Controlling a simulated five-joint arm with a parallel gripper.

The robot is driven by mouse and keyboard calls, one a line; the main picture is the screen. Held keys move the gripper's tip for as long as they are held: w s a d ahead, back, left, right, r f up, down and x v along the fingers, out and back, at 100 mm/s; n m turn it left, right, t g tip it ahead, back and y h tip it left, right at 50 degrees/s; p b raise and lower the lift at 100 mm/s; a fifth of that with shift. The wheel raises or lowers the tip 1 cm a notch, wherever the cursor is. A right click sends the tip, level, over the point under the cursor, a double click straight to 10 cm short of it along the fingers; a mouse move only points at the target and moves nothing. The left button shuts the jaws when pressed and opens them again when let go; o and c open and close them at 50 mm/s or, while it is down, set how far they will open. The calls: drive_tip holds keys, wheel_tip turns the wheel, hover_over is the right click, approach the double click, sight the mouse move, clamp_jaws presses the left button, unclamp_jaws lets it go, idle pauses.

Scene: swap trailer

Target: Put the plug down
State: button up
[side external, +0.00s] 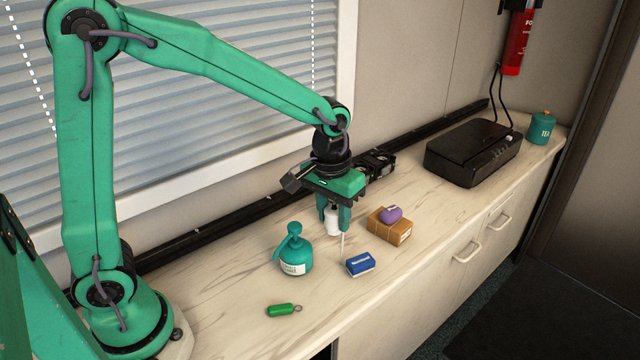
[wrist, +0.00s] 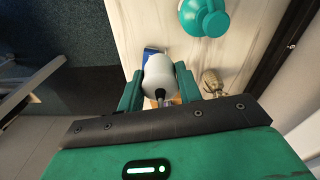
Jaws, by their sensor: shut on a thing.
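The white plug (side external: 332,219) is between the fingers of my gripper (side external: 334,214), which is shut on it. It hangs above the countertop, and a thin pale piece extends down beneath it in the side view. In the wrist view the plug (wrist: 160,74) sits between the green fingers of my gripper (wrist: 158,88), with a dark part towards the wrist. Whether the thin piece touches the counter is hard to tell.
Around it on the counter (side external: 225,290) are a teal bottle (side external: 293,256), blue box (side external: 360,264), brown box (side external: 389,229) under a purple item (side external: 391,213), and green capsule (side external: 285,310). A ridged tan object (wrist: 212,83) stands in the wrist view. A black device (side external: 473,151) lies farther right.

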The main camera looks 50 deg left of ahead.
drive_tip(key=w+a+r+m, duration=0.1)
drive_tip(key=a+r+m, duration=0.1)
drive_tip(key=a+r, duration=0.3)
drive_tip(key=shift+w+a, duration=0.35)
drive_tip(key=shift+a, duration=0.75)
drive_tip(key=shift+w+d+f, duration=0.1)
drive_tip(key=w+d+f+n, duration=0.1)
drive_tip(key=w+d+f, duration=0.2)
drive_tip(key=w, duration=0.5)
drive_tip(key=w+d+f, duration=0.3)
drive_tip(key=w+d, duration=0.2)
drive_tip(key=w, duration=0.4)
drive_tip(key=shift+d+f+n, duration=0.15)
drive_tip(key=shift+f+n, duration=0.1)
drive_tip(key=shift+n, duration=0.15)
drive_tip(key=shift+w, duration=0.1)
drive_tip(key=w+a+f, duration=0.2)
drive_tip(key=a, duration=0.1)
drive_tip(key=w+a+f, duration=0.1)
drive_tip(key=a+f, duration=0.1)
drive_tip(key=a, duration=0.1)
drive_tip(key=w+a+f, duration=0.2)
drive_tip(key=a+f, duration=0.1)
drive_tip(key=a, duration=0.1)
drive_tip(key=shift+w+a, duration=0.1)
drive_tip(key=shift+w, duration=0.2)
drive_tip(key=shift+f, duration=2)
